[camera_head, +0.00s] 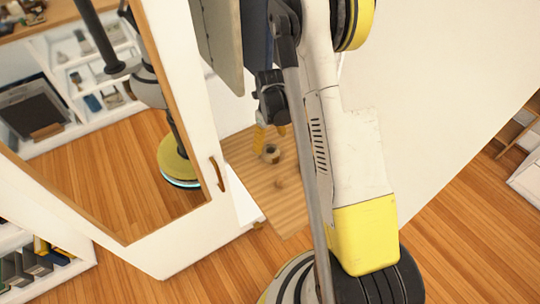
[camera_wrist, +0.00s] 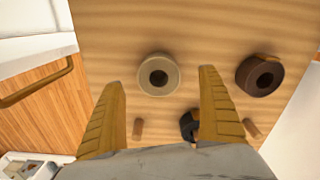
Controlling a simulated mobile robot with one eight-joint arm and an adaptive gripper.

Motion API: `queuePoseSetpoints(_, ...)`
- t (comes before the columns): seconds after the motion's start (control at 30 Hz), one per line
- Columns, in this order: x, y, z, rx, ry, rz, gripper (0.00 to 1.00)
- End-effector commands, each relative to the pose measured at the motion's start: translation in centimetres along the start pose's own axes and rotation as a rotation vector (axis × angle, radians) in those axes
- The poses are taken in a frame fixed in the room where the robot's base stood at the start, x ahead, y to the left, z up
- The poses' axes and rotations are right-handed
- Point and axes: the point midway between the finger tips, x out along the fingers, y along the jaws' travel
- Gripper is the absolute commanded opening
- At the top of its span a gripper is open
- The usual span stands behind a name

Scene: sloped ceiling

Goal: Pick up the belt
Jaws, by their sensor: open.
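My gripper (camera_wrist: 162,79) is open and empty, its two yellow fingers spread over a wooden surface (camera_wrist: 215,30). Between and just beyond the fingertips is a beige, ring-shaped roll (camera_wrist: 145,78) with a dark hole. A dark brown roll (camera_wrist: 252,74) of similar shape lies to the right, outside the right finger. Either could be a coiled belt; I cannot tell which is meant. A dark object (camera_wrist: 187,126) is partly hidden by the right finger. In the head view, my gripper (camera_head: 270,134) is above the wooden surface, close to a small roll (camera_head: 271,153).
Two short wooden pegs (camera_wrist: 138,128) (camera_wrist: 252,128) stick out from the surface. A white cabinet door with a mirror (camera_head: 125,190) and a wooden handle (camera_head: 217,174) stands at left. A white wall (camera_head: 440,90) lies to the right. Open wood floor (camera_head: 465,220) shows at lower right.

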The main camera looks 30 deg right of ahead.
Motion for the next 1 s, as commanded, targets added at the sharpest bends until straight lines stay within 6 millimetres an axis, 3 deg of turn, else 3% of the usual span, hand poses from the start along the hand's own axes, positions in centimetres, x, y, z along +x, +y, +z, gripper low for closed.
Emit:
queuePoseSetpoints(0.17, 1.6, 0.1, 0.0, -0.001, 0.000, 0.000, 0.88)
queuePoseSetpoints(0.4, 5.4, 0.3, 0.0, -0.002, -0.001, 0.000, 0.88)
queuePoseSetpoints(0.67, 5.7, 0.3, 0.0, -0.002, -0.001, 0.000, 0.88)
queuePoseSetpoints(0.87, 5.7, 0.3, 0.0, -0.002, -0.001, 0.000, 0.30)
queuePoseSetpoints(1.0, 5.7, 0.3, 0.0, -0.002, -0.001, 0.000, 0.26)
